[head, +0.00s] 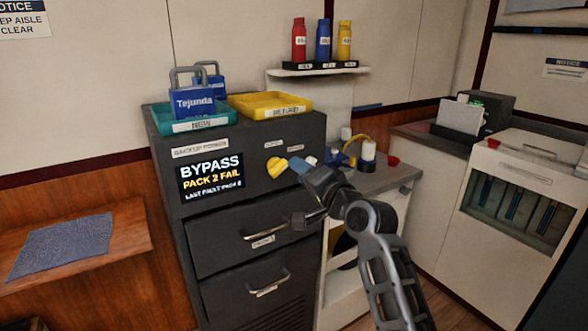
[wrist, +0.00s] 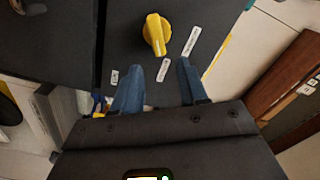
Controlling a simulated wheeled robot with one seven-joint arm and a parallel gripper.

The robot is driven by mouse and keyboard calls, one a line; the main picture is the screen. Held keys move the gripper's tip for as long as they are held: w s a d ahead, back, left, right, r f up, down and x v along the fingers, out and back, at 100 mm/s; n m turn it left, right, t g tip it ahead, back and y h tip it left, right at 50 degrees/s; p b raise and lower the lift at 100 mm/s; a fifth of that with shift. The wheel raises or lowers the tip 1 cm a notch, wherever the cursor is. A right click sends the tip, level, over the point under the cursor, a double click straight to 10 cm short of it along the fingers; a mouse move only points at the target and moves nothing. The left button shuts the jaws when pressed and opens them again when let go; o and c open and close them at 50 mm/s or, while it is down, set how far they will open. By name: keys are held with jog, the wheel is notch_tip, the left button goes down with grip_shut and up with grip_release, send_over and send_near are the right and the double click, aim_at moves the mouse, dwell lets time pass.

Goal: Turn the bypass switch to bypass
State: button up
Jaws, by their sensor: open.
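The bypass switch is a yellow rotary knob (head: 277,166) on the upper right of the dark cabinet's front. In the wrist view the knob (wrist: 157,33) shows just beyond the fingertips, with small white labels beside it. The cabinet's display (head: 211,178) reads "BYPASS", "PACK 2 FAIL" and a smaller line below. My gripper (head: 305,165) is at the right of the knob in the head view. In the wrist view my gripper (wrist: 158,70) has its two blue fingers apart with nothing between them. The label lettering around the knob is too small to read.
On the cabinet (head: 245,225) stand a teal tray (head: 190,125) with blue packs (head: 195,102) and a yellow tray (head: 270,105). Two drawers with handles (head: 269,284) are below the display. Right of it are a small counter (head: 385,180) and a shelf (head: 317,70) with bottles.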

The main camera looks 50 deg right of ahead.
jog(key=shift+v, duration=1.2)
jog(key=s+a+f+n+g+y, duration=0.1)
jog(key=s+a+f+n, duration=0.3)
jog(key=s+a+f, duration=0.4)
jog(key=s+a+f+n+y, duration=0.1)
jog(key=s+a+f+n, duration=0.35)
jog(key=s, duration=0.45)
jog(key=s+a+r+n+y, duration=0.1)
jog(key=s+a+n, duration=0.2)
jog(key=s+a, duration=0.3)
jog(key=s+a+n+g+y, duration=0.1)
jog(key=s+a+n, duration=0.3)
jog(key=s, duration=1.1)
jog(key=a+y, duration=0.1)
jog(key=a, duration=0.2)
jog(key=shift+s+r+g, duration=0.25)
jog(key=shift+r+g, duration=0.05)
jog(key=shift+r, duration=0.05)
jog(key=shift+c, duration=0.3)
